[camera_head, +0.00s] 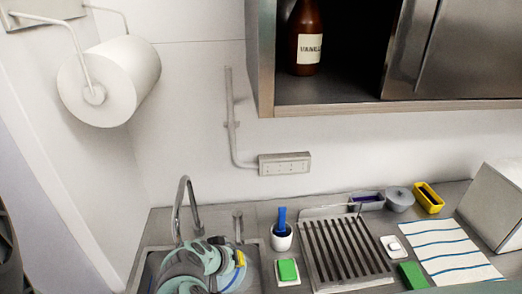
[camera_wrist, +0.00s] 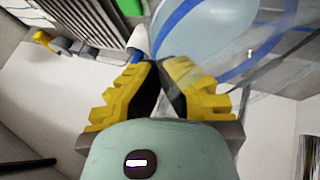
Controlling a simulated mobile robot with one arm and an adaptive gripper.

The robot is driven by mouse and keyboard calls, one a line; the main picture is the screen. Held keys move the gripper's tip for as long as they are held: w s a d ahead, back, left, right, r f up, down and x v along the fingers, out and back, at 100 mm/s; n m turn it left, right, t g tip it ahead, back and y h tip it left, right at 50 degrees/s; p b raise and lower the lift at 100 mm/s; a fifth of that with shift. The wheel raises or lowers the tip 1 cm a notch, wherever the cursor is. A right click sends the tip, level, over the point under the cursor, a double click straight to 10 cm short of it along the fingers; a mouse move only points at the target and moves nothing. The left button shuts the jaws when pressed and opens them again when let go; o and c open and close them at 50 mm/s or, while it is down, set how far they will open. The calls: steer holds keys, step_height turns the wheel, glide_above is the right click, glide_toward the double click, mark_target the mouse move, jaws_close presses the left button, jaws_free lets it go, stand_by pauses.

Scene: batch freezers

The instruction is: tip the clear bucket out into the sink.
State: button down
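The clear bucket (camera_wrist: 275,75) fills the upper right of the wrist view, with a blue band and a pale blue round part. It looks tilted. My gripper (camera_wrist: 158,66) has yellow fingers drawn together at the bucket's edge and looks shut on its thin wall; the exact contact is hard to see. In the head view my gripper (camera_head: 240,259) is over the sink (camera_head: 149,262), at the lower left. My arm covers most of the basin and the bucket there. I cannot see whether anything is left in the bucket.
The tap (camera_head: 178,210) stands behind the sink. To the right are a white cup with a blue brush (camera_head: 282,238), a green sponge (camera_head: 288,270) and a drain rack (camera_head: 345,250). A steel cupboard (camera_head: 400,106) hangs above; a paper roll (camera_head: 120,80) is at left.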

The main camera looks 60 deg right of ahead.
steer(key=shift+w+a+r+g+h+b, duration=0.1)
steer(key=shift+w+a+g+h+b, duration=0.35)
steer(key=shift+b, duration=1.1)
steer(key=shift+d, duration=0.1)
steer(key=w+a+g+h+b, duration=0.1)
steer(key=h+b, duration=0.1)
steer(key=b, duration=0.3)
steer(key=w+a+f+n+g+h+b, duration=0.1)
steer(key=w+a+b, duration=0.1)
steer(key=b, duration=0.2)
steer(key=w+a+f+n+g+h+b, duration=0.1)
steer(key=h+b, duration=0.1)
steer(key=b, duration=0.3)
steer(key=shift+w+a+g+h+b, duration=0.15)
steer(key=shift+g+h+b, duration=0.1)
steer(key=shift+h+b, duration=0.1)
steer(key=w+a+f+h+b, duration=0.1)
steer(key=w+a+n+g+h+b, duration=0.1)
steer(key=b, duration=0.1)
steer(key=shift+a+f, duration=0.15)
steer(key=shift+f, duration=0.2)
steer(key=shift+w+a+r+n+g+h+b, duration=0.1)
steer(key=shift+w+a+n+g+h+b, duration=0.3)
steer(key=shift+w+a+h+b, duration=0.6)
steer(key=shift+r+b, duration=0.15)
steer(key=shift+b, duration=0.65)
steer(key=shift+w, duration=0.1)
